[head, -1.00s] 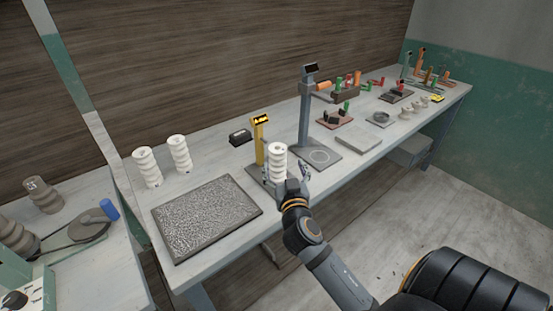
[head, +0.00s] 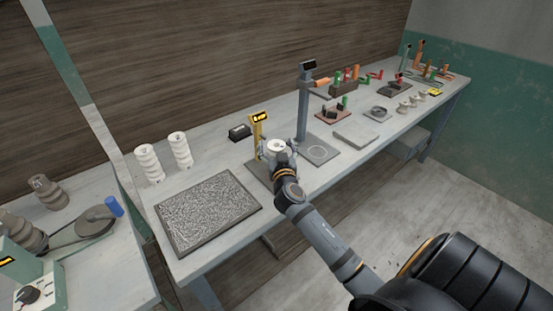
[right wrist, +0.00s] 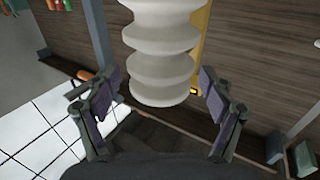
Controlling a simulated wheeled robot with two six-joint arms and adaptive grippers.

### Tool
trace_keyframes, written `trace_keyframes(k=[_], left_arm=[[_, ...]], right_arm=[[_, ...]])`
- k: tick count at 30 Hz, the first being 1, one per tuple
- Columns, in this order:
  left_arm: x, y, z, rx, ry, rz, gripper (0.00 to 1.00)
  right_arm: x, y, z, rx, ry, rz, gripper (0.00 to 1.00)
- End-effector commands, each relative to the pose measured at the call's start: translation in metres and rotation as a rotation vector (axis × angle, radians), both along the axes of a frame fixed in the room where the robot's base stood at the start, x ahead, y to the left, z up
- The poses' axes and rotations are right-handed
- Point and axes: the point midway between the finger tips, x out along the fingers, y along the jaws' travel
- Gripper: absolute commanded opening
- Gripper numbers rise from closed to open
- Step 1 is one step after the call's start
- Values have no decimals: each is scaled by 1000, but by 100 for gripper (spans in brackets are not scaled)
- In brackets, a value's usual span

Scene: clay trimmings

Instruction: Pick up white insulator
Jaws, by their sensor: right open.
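A white ribbed insulator (head: 277,146) stands upright by the yellow post on the bench, its lower part hidden by my right gripper (head: 277,160). In the right wrist view the insulator (right wrist: 162,45) fills the top middle. The fingers of my open right gripper (right wrist: 161,84) are on either side of it, with a visible gap at each side. Two more white insulators stand at the left back of the bench, one at left (head: 149,163) and one at right (head: 180,150). My left gripper is not in view.
A dark-rimmed speckled tray (head: 165,228) lies left of my gripper. The yellow post (head: 257,135) stands close behind the insulator. A tall grey stand (head: 304,110) is to the right, with a flat grey slab (head: 356,134) beyond. A black box (head: 239,132) sits behind.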

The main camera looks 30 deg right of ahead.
Motion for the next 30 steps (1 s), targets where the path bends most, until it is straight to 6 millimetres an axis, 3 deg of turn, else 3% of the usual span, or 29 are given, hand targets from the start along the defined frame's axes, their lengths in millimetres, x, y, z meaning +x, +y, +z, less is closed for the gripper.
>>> trace_keyframes(k=[2,18,30], left_arm=[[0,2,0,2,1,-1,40],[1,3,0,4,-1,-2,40],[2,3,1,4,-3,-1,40]], right_arm=[[0,0,0,0,0,0,74],[0,0,0,0,0,0,1],[0,0,8,-2,-5,0,0]])
